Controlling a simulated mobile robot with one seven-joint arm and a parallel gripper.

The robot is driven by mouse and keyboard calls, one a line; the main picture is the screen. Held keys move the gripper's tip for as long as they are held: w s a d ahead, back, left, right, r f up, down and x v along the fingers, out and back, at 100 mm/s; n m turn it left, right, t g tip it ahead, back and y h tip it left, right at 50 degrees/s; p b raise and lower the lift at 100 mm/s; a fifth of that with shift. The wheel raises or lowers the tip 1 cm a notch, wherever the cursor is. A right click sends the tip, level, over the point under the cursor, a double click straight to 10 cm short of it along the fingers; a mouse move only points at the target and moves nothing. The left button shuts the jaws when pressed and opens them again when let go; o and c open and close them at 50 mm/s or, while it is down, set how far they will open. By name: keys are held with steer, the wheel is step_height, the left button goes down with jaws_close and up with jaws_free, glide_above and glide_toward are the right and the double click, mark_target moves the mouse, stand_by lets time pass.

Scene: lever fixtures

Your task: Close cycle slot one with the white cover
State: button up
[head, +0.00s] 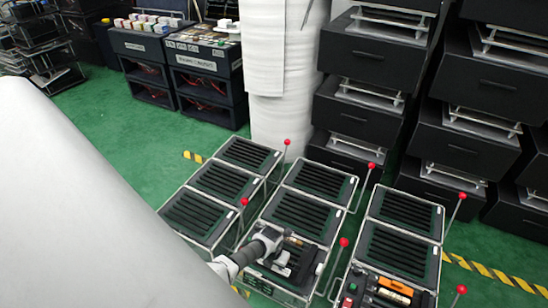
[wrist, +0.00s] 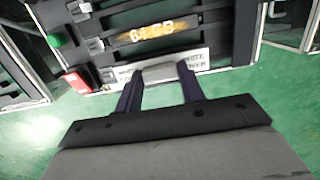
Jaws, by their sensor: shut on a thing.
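My gripper (wrist: 162,78) is in the wrist view with its two dark purple fingers on either side of a pale piece (wrist: 165,70). The fingers are shut on this piece, which lies at the front edge of a black fixture (wrist: 215,35). Beside it is a white label (wrist: 194,60) that seems to read "WHITE COVER", partly hidden. Behind it is a brown plate (wrist: 150,33) with bright, blurred characters. In the head view my gripper (head: 282,263) is over the front unit of the middle row. I cannot tell which part is cycle slot one.
A green button (wrist: 54,40) and a red block (wrist: 77,82) sit at the fixture's left. Red-knobbed levers (head: 344,242) stand beside the rows of units. The right row (head: 400,245) is close by. A white pillar (head: 285,80) and black drawers (head: 355,125) stand behind.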

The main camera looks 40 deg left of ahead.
steer(key=shift+f+b, duration=0.75)
steer(key=shift+f, duration=0.35)
steer(key=o, duration=1)
steer(key=shift+r, duration=0.15)
step_height(320, 180, up, 14)
steer(key=s+p, duration=0.1)
steer(key=p, duration=0.2)
steer(key=shift+s+d+f, duration=0.2)
steer(key=shift+s, duration=0.1)
steer(key=shift+d+p, duration=0.1)
steer(key=shift+p, duration=0.2)
